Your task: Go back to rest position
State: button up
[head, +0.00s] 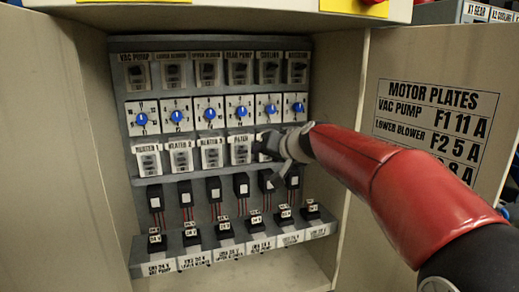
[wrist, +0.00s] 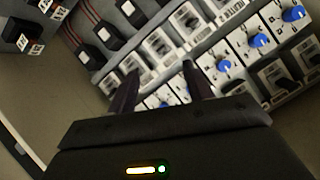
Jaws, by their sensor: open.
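My gripper (head: 275,147) is inside an open electrical cabinet, in front of the right part of the third row of breakers. Its arm comes in from the right. In the wrist view the two dark fingers (wrist: 158,88) are apart, with nothing visible between them except the panel behind. Whether a fingertip touches a breaker cannot be told. The fingers partly hide the breakers right of the one labelled PATEN (head: 240,150).
The left cabinet door (head: 52,150) and the right door (head: 440,110) with a MOTOR PLATES sign stand open on both sides. Blue-knob dials (head: 210,113) fill the second row. Black wired relays (head: 213,190) sit below, above a labelled grey ledge (head: 228,252).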

jog(key=s+d+f+g+h, duration=0.2)
jog(key=s+d+f, duration=0.3)
jog(key=s, duration=0.7)
jog(key=s+d+f+g+h, duration=0.25)
jog(key=s+f, duration=0.45)
jog(key=s, duration=0.6)
jog(key=s+d+f+g+h, duration=0.15)
jog(key=s+d+f, duration=0.4)
jog(key=s, duration=0.65)
notch_tip(320, 180, up, 13)
jog(key=a+p, duration=0.1)
jog(key=p, duration=1.2)
jog(key=shift+f+p, duration=0.15)
jog(key=shift+p, duration=0.15)
